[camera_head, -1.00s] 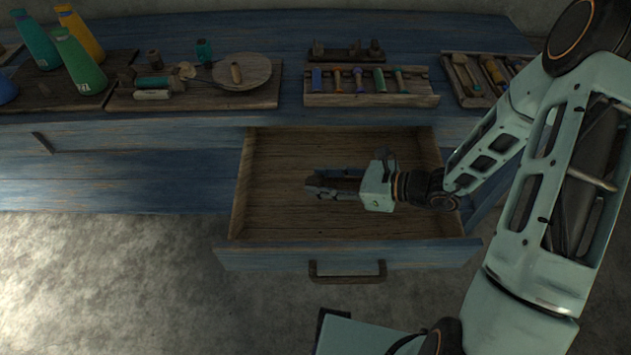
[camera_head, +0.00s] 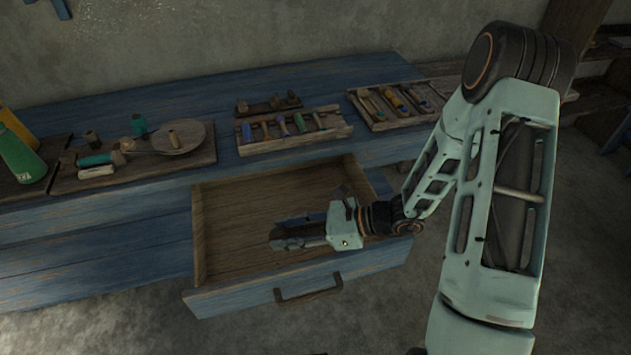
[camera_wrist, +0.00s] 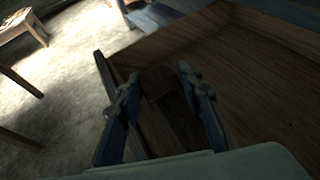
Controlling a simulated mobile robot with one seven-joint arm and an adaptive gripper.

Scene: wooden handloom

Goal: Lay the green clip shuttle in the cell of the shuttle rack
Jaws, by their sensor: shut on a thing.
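My gripper (camera_head: 285,243) is over the open drawer (camera_head: 222,235), in its front half. In the wrist view its two blue-grey fingers (camera_wrist: 157,100) stand apart, with a dark brown thing (camera_wrist: 158,84) between them. The picture is too dark to tell whether this is the green clip shuttle; no green shows on it. A slotted wooden rack (camera_head: 345,130) on the blue bench holds several small pieces with coloured ends, one of them green. I cannot tell for certain which rack is the shuttle rack.
The drawer's front panel and handle (camera_head: 308,290) are close to my gripper. A board with spools and a round disc (camera_head: 180,138) lies at left on the bench (camera_head: 110,215). A green bottle (camera_head: 20,158) stands at far left. A tool tray (camera_head: 395,108) lies at right.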

